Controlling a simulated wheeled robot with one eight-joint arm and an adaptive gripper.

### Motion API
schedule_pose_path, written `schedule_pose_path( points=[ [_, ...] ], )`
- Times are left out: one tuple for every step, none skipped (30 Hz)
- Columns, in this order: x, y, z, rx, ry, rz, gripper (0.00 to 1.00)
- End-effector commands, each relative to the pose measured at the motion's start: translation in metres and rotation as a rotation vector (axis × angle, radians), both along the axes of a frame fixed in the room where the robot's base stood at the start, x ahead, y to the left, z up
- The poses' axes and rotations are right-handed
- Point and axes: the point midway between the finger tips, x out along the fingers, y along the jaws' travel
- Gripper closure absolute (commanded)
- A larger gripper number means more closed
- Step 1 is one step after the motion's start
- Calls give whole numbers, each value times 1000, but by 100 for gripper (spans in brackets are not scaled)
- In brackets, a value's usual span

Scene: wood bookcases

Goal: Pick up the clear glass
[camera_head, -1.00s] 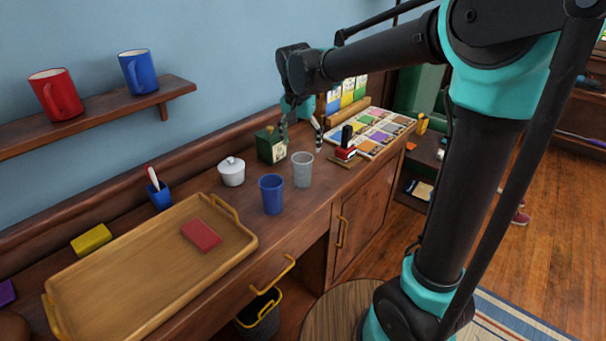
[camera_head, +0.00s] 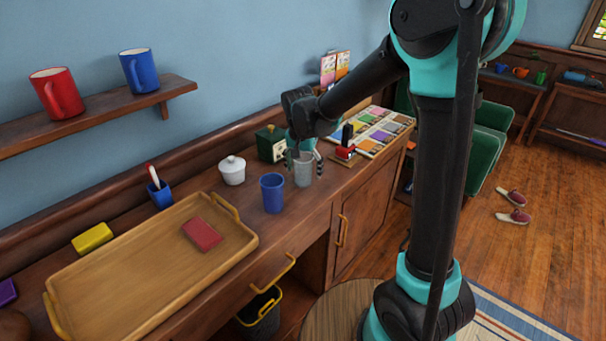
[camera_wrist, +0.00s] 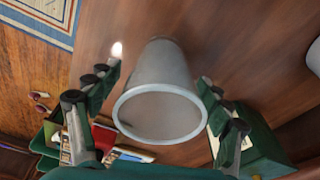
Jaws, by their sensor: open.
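The clear glass (camera_head: 303,170) looks greyish and stands upright on the wooden counter, right of the blue cup. My gripper (camera_head: 304,160) is right at the glass, with its fingers reaching down on either side of the upper part. In the wrist view the glass (camera_wrist: 161,95) sits between the two open fingers of my gripper (camera_wrist: 160,88), its round rim facing the camera. A gap shows on the left side; on the right the finger is very close to the glass, and I cannot tell whether it touches.
A blue cup (camera_head: 272,192) stands just left of the glass, with a white lidded pot (camera_head: 232,170) behind. A dark green box (camera_head: 269,144) is behind the glass. A red and black stamp-like object (camera_head: 345,151) is to the right. A wooden tray (camera_head: 130,285) fills the left.

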Motion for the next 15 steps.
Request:
schedule_pose_path(
  points=[
    [0, 0, 0, 0, 0, 0, 21],
    [0, 0, 0, 0, 0, 0, 21],
    [0, 0, 0, 0, 0, 0, 21],
    [0, 0, 0, 0, 0, 0, 21],
    [0, 0, 0, 0, 0, 0, 21],
    [0, 0, 0, 0, 0, 0, 25],
    [0, 0, 0, 0, 0, 0, 29],
    [0, 0, 0, 0, 0, 0, 32],
    [0, 0, 0, 0, 0, 0, 37],
    [0, 0, 0, 0, 0, 0, 41],
    [0, 0, 0, 0, 0, 0, 45],
    [0, 0, 0, 0, 0, 0, 50],
    [0, 0, 0, 0, 0, 0, 53],
    [0, 0, 0, 0, 0, 0, 57],
    [0, 0, 0, 0, 0, 0, 62]
  ],
)
